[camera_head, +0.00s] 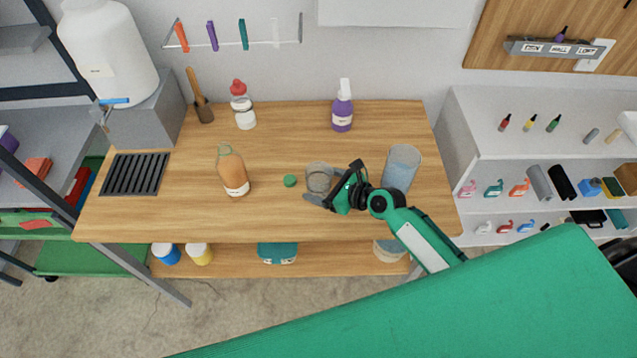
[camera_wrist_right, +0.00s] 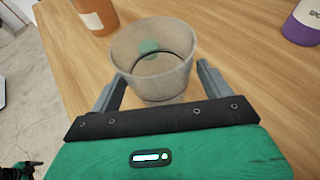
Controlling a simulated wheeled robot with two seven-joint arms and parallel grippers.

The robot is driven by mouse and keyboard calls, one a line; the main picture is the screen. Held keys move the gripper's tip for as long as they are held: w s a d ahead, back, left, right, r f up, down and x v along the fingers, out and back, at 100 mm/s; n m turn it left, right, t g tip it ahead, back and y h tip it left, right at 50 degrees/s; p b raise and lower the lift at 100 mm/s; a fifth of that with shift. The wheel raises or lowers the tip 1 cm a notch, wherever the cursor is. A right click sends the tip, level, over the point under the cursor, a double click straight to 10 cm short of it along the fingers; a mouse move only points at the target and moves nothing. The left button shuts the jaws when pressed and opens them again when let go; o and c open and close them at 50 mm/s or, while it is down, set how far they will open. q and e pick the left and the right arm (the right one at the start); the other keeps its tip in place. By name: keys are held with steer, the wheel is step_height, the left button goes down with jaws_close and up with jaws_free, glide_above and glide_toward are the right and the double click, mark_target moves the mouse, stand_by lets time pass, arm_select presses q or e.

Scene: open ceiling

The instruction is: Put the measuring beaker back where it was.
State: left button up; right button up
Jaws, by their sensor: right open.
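A clear beaker (camera_head: 318,178) stands upright on the wooden table, right of a small green cap. My right gripper (camera_head: 324,188) is at the beaker with its fingers open. In the right wrist view the beaker (camera_wrist_right: 153,65) stands between the two open fingers (camera_wrist_right: 160,85), with gaps visible beside it. A larger clear container (camera_head: 402,167) stands farther right on the table, beside my right arm. I cannot tell from its look alone which of the two is the measuring beaker.
An orange-brown bottle (camera_head: 232,172) and the green cap (camera_head: 290,181) are left of the beaker. A purple bottle (camera_head: 342,108) and a red-topped bottle (camera_head: 242,108) stand at the back. A dark drain grate (camera_head: 136,174) is at the left. The table's middle back is clear.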

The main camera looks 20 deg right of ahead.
steer(key=b+v, duration=0.1)
steer(key=v, duration=0.9)
steer(key=shift+s+d+r, duration=0.1)
steer(key=shift+s+r, duration=0.05)
steer(key=shift+r, duration=0.05)
